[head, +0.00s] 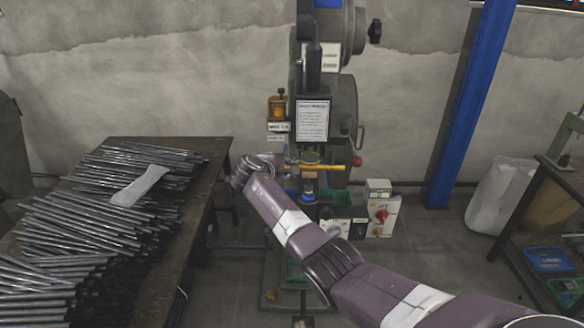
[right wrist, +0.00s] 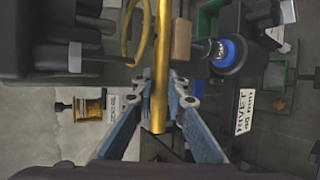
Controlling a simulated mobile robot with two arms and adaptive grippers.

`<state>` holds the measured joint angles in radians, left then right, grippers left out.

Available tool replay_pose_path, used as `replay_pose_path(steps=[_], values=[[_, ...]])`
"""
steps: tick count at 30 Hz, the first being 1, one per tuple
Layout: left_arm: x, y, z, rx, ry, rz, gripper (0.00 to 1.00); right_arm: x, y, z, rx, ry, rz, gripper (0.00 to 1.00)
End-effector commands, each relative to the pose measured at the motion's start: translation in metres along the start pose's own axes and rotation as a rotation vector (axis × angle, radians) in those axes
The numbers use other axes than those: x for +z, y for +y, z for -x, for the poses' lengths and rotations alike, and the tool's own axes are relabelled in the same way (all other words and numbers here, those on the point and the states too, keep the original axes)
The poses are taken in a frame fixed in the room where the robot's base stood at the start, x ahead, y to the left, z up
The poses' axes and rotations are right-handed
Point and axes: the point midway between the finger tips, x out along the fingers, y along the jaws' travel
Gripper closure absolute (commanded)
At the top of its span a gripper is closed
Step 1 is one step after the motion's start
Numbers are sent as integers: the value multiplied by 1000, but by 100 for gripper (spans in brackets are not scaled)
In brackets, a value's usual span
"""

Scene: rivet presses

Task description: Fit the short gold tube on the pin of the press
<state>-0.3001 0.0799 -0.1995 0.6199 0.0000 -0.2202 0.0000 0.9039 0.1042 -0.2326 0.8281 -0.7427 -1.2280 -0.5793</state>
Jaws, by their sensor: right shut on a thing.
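My right gripper (head: 281,164) is in front of the press (head: 342,108) in the head view. It is shut on a gold tube (right wrist: 162,60), whose shaft passes between the blue-grey fingers (right wrist: 161,92) in the right wrist view. In the head view the tube (head: 322,167) lies roughly level, its free part pointing right. Below it is a blue-ringed part of the press (head: 308,197), which shows beside the tube in the right wrist view (right wrist: 226,51), apart from it. I cannot clearly make out the pin. My left gripper is not in view.
A table (head: 222,152) piled with metal rods (head: 95,215) stands at the left. A control box with a red knob (head: 381,210) is right of the press.

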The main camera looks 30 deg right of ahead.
Motion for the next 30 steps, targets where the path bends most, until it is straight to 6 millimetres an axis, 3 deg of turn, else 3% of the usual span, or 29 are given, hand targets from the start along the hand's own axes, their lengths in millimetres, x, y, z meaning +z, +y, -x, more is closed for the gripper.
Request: replay_pose_path(steps=[30], values=[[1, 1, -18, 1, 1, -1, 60, -5, -23, -12, 1, 0, 0, 100]])
